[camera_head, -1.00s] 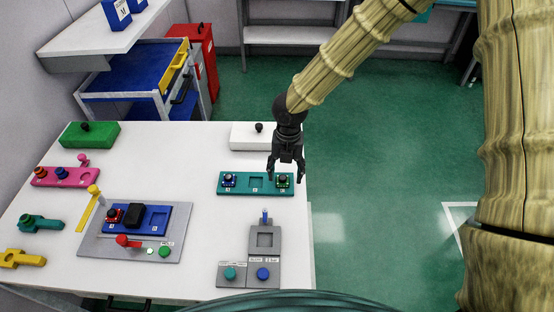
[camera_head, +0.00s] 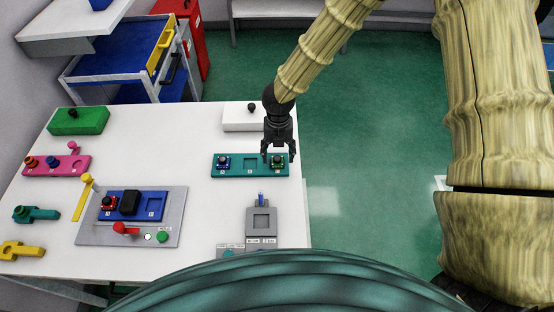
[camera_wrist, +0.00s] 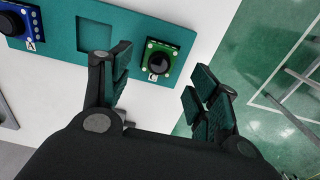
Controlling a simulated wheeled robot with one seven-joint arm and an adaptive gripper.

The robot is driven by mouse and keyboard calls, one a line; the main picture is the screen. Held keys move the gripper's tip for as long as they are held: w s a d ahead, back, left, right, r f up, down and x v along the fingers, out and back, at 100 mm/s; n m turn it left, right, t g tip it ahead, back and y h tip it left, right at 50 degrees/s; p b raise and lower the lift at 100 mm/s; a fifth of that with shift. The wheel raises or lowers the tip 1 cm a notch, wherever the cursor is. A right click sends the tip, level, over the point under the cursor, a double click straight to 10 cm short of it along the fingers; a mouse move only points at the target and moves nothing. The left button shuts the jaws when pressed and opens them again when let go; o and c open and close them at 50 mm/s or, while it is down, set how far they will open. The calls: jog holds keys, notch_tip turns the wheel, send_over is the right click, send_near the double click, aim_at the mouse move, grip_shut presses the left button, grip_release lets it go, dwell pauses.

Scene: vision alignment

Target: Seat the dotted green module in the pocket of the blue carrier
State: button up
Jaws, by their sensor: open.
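The green module (camera_head: 277,161) with a round black top sits at the right end of the teal tray (camera_head: 234,173). In the wrist view, the green module (camera_wrist: 168,59) shows small pale dots at its corners and a label beside it. My gripper (camera_head: 278,155) is open over that end of the tray. In the wrist view its fingers (camera_wrist: 162,82) are apart, with the module between and just beyond their tips; contact is not visible. The blue carrier (camera_head: 164,197) lies on a grey plate at left, holding a red module, a black block and an empty-looking right pocket (camera_head: 151,206).
A blue module (camera_head: 223,162) sits at the tray's left, beside an empty middle pocket. A grey fixture (camera_head: 262,226) stands nearer me. A white box (camera_head: 242,119) is behind the tray.

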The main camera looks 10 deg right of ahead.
aim_at(278, 161)
jog(key=shift+s+a+f+p, duration=0.2)
jog(key=shift+s+f+p, duration=0.2)
jog(key=shift+s, duration=0.15)
jog(key=shift+w+f, duration=0.15)
jog(key=shift+f, duration=0.6)
jog(key=shift+w+f, duration=0.15)
jog(key=shift+f, duration=0.6)
jog(key=shift+s+r, duration=0.15)
jog(key=shift+s, duration=0.1)
jog(key=shift+w, duration=0.1)
jog(key=c, duration=1.1)
